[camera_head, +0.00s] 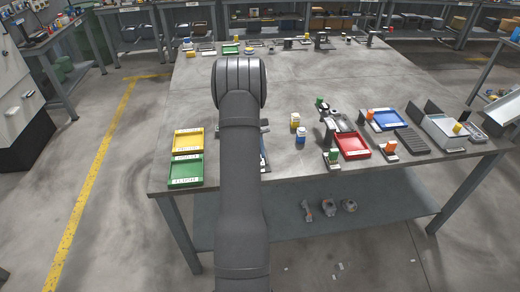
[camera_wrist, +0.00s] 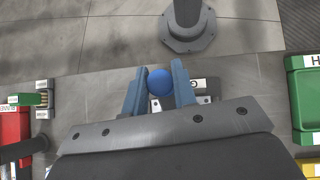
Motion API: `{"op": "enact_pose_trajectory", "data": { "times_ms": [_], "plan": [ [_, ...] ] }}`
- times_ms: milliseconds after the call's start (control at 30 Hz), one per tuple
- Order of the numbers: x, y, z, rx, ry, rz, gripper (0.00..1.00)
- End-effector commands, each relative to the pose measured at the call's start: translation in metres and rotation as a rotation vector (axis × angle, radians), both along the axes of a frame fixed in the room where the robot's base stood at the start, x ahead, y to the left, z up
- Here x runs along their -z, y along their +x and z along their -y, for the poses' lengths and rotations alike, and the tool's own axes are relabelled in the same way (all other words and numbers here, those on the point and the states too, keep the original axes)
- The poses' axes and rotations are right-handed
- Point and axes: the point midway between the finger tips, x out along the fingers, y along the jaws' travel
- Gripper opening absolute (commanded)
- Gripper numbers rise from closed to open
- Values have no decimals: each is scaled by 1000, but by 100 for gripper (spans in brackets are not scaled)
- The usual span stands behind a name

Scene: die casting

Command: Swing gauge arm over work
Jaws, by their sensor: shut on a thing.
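My gripper (camera_wrist: 156,66) has two blue fingers, shown in the wrist view. They are closed on a round blue knob (camera_wrist: 160,82), one finger on each side. Below the knob, a grey and white fixture with a pale label (camera_wrist: 198,83) shows partly; the gripper body hides the rest. I cannot make out the gauge arm or the work beneath it. In the head view my own arm covers the gripper and most of this fixture; only a blue sliver (camera_head: 263,160) shows at the arm's right side.
Green (camera_head: 186,171) and yellow (camera_head: 188,141) bins stand left of my arm. To the right are yellow and blue blocks (camera_head: 295,121), a red tray (camera_head: 351,146), a blue tray (camera_head: 390,120) and a grey box (camera_head: 440,133). The table's middle (camera_head: 310,78) is mostly clear.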

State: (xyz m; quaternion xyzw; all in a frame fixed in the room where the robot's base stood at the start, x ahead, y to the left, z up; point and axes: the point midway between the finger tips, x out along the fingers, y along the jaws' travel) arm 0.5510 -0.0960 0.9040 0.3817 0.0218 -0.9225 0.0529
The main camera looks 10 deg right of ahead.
Motion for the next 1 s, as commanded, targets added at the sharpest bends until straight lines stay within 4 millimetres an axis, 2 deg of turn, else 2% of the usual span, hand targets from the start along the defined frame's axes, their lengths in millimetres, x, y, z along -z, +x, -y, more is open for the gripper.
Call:
{"op": "enact_pose_trajectory", "data": {
  "times_ms": [467, 500, 600, 867, 1000],
  "plan": [
    [0, 0, -4, 13, 3, 2, 0],
    [0, 0, -4, 12, 4, 2, 31],
    [0, 0, -4, 12, 2, 1, 47],
    [0, 0, -3, 12, 1, 1, 47],
    [-10, 0, -3, 12, 1, 3, 47]
  ]
}}
